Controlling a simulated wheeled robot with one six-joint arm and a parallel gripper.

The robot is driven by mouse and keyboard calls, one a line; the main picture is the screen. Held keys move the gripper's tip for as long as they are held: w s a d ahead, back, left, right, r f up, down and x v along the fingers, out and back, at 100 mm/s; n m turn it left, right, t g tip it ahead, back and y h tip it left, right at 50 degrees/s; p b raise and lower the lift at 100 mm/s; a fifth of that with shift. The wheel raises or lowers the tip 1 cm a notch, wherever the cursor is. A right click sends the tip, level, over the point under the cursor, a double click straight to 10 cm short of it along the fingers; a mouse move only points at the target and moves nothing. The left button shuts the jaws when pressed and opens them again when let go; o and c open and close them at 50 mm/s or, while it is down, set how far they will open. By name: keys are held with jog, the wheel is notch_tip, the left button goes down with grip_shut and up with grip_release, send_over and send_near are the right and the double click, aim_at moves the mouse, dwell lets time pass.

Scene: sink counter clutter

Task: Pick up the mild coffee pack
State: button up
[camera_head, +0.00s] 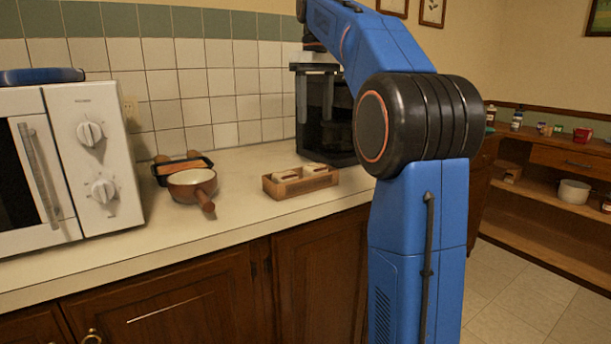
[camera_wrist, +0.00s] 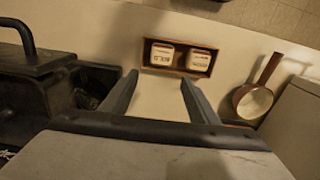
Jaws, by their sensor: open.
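A small wooden box (camera_head: 308,187) stands on the counter and holds two pale packs, a left pack (camera_head: 290,178) and a right pack (camera_head: 314,169). The wrist view shows the box (camera_wrist: 180,72) at the top centre, with one pack (camera_wrist: 162,54) on the left and the other (camera_wrist: 199,61) on the right. Their labels are too small to read, so I cannot tell which is mild coffee. My gripper (camera_wrist: 159,77) is open and empty, its fingers pointing toward the box but apart from it. The head view does not show the fingers.
A black coffee machine (camera_head: 328,113) stands behind and right of the box. A brown-handled pan (camera_head: 190,184) and a dark tray (camera_head: 163,172) lie to the left, beside a white microwave (camera_head: 95,165). The counter (camera_head: 235,215) is bare around the box's front.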

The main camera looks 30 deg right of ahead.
aim_at(314, 165)
notch_tip(314, 165, down, 11)
jog(key=shift+f, duration=0.15)
jog(key=shift+s+a+f, duration=0.1)
jog(key=shift+f, duration=1.3)
jog(key=shift+s+a+f, duration=0.1)
jog(key=shift+f, duration=1.25)
jog(key=shift+c, duration=0.6)
jog(key=c, duration=0.7)
